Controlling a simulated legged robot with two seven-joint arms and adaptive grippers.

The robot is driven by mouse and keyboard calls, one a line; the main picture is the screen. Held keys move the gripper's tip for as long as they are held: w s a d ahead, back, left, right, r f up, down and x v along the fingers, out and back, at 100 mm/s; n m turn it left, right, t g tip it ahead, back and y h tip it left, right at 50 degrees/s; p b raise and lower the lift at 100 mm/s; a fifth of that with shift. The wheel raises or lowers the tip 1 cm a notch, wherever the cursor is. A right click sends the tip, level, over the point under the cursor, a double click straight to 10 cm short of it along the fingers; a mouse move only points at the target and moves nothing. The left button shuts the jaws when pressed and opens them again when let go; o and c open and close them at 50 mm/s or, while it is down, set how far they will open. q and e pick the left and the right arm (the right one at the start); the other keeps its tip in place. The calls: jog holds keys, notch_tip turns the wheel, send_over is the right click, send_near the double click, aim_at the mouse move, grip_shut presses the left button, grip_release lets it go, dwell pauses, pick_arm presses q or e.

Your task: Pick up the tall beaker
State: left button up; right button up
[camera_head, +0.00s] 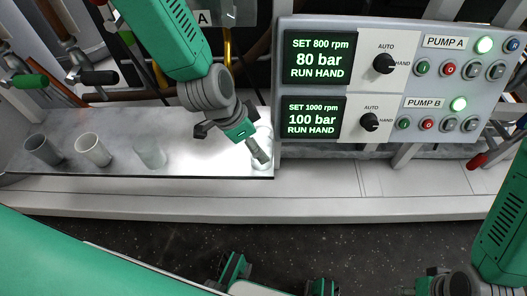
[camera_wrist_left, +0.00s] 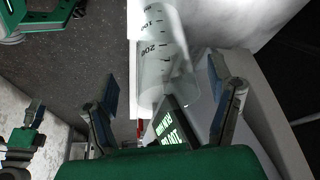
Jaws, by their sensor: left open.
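The tall beaker (camera_head: 266,136) is clear glass and stands at the right end of the metal shelf, partly hidden behind my left gripper. In the left wrist view the beaker (camera_wrist_left: 163,62) shows printed marks including 100 and 200. My left gripper (camera_head: 257,148) is at the beaker in the head view. In the left wrist view its two fingers (camera_wrist_left: 168,92) are spread wide, with the beaker showing in the space between them.
On the shelf (camera_head: 205,155) to the left stand a grey cup (camera_head: 43,150), a white cup (camera_head: 93,150) and a short clear beaker (camera_head: 150,154). A pump control panel (camera_head: 400,85) stands close on the right.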

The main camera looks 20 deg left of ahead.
pick_arm(q)
jog(key=b+x, duration=0.1)
jog(key=x, duration=0.1)
jog(key=a+b+x, duration=0.1)
jog(key=x, duration=0.1)
jog(key=shift+w+d+f, duration=0.1)
jog(key=shift+w+f, duration=0.15)
jog(key=shift+f, duration=0.1)
jog(key=shift+d+r, duration=0.2)
jog(key=shift+d, duration=0.4)
jog(key=c, duration=1)
jog(key=shift+s+a, duration=0.1)
jog(key=shift+a, duration=0.3)
jog(key=shift+c, duration=0.2)
pick_arm(e)
jog(key=shift+a+f, duration=0.2)
jog(key=shift+f, duration=0.3)
jog(key=shift+a+f, duration=0.2)
jog(key=shift+f, duration=0.25)
jog(key=shift+r, duration=0.1)
